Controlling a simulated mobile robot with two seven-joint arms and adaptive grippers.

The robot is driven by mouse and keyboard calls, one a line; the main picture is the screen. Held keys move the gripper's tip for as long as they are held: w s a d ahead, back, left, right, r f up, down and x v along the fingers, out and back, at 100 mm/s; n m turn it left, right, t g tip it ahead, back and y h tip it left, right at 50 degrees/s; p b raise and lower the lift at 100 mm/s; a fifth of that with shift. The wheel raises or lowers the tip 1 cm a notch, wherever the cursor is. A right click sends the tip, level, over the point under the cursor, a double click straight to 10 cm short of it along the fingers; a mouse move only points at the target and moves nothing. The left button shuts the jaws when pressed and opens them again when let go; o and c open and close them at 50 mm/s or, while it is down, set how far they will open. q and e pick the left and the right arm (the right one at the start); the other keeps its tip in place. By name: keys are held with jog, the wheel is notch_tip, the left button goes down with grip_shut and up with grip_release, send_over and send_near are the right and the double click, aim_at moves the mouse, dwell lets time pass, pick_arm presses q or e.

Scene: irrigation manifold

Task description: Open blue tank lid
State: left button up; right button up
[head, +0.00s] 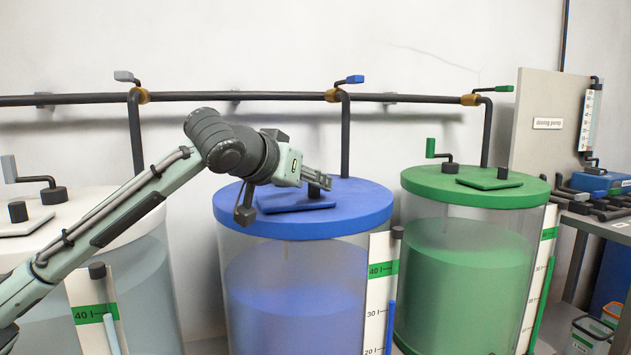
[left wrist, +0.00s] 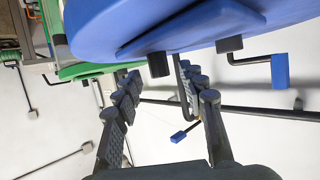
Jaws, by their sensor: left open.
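The blue tank (head: 300,290) stands in the middle of the head view with a round blue lid (head: 350,205) on top. A flat blue hatch plate (head: 296,204) lies on the lid, flush as far as I can tell, with a black knob (head: 314,189). My left gripper (head: 328,181) is open and empty at the knob, just above the plate. In the left wrist view, which is upside down, the knob (left wrist: 158,65) shows between the spread fingertips (left wrist: 164,80); I cannot tell whether they touch it. A blue-handled crank (left wrist: 280,72) shows beside the plate there; my gripper hides it in the head view.
A white-lidded tank (head: 100,215) stands left and a green tank (head: 465,290) right. A dark pipe (head: 240,96) with valves runs along the wall behind; its vertical branch (head: 345,140) drops behind the blue lid. A bench (head: 610,225) with tools is at far right.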

pick_arm(q)
jog(key=shift+x, duration=1.05)
jog(key=shift+w+d+f, duration=0.1)
jog(key=shift+w+d, duration=0.05)
jog(key=shift+w, duration=0.15)
jog(key=shift+c, duration=0.9)
jog(key=c, duration=0.7)
grip_shut()
pick_arm(e)
jog(key=shift+d+f, duration=0.35)
jog(key=shift+f, duration=0.2)
